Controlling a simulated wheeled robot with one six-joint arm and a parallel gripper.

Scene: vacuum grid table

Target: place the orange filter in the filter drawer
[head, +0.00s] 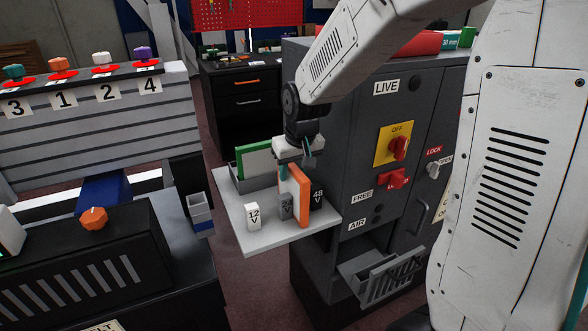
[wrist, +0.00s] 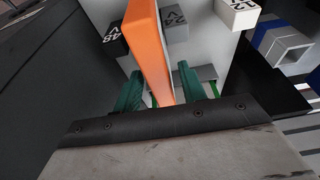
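The orange filter (head: 301,197) is an upright thin slab on the pale shelf (head: 260,236). It also shows in the wrist view (wrist: 149,40). My gripper (head: 296,164) points down at its far end, with teal fingers on either side. In the wrist view my gripper (wrist: 159,82) has the filter between its fingers, with a narrow gap at the right finger, so it looks open around it. A slotted grey drawer (head: 385,272) hangs open low on the dark cabinet; it looks empty. I cannot tell for certain that it is the filter drawer.
White 12 V (head: 253,217), grey (head: 286,206) and black 48 V (head: 317,196) blocks stand close around the filter. A green-edged panel (head: 256,160) stands in a grey tray behind. The cabinet (head: 357,140) with red switches rises at right. A small bin (head: 200,212) is left of the shelf.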

